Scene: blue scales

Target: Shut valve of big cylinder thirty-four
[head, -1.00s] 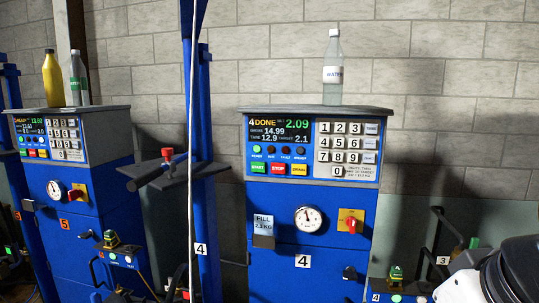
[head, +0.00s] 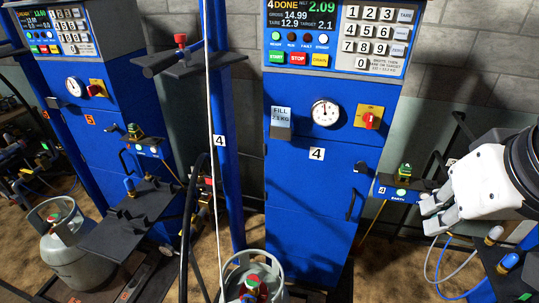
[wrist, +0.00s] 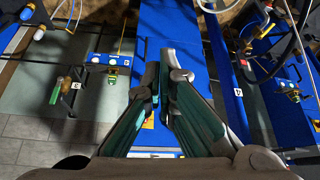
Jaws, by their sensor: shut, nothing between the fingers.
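A grey gas cylinder (head: 268,272) with a collar and a red-and-green valve top (head: 252,282) stands at the bottom middle of the head view, before the blue scale numbered 4 (head: 312,190). Its lower part is cut off by the frame. Another grey cylinder (head: 75,262) with a red-topped valve stands at the left, before scale 5. I cannot read a thirty-four on either one. My gripper (head: 432,213) is at the right of the head view, shut and empty, up and to the right of the middle cylinder. Its closed fingers (wrist: 164,68) fill the middle of the wrist view.
Scale 4's display (head: 310,12) reads DONE with net 2.09. A blue column (head: 222,110) with a dark shelf (head: 190,62) and hanging hoses stands left of scale 4. A dark platform (head: 130,215) juts out at the left. Hoses and fittings lie below my gripper.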

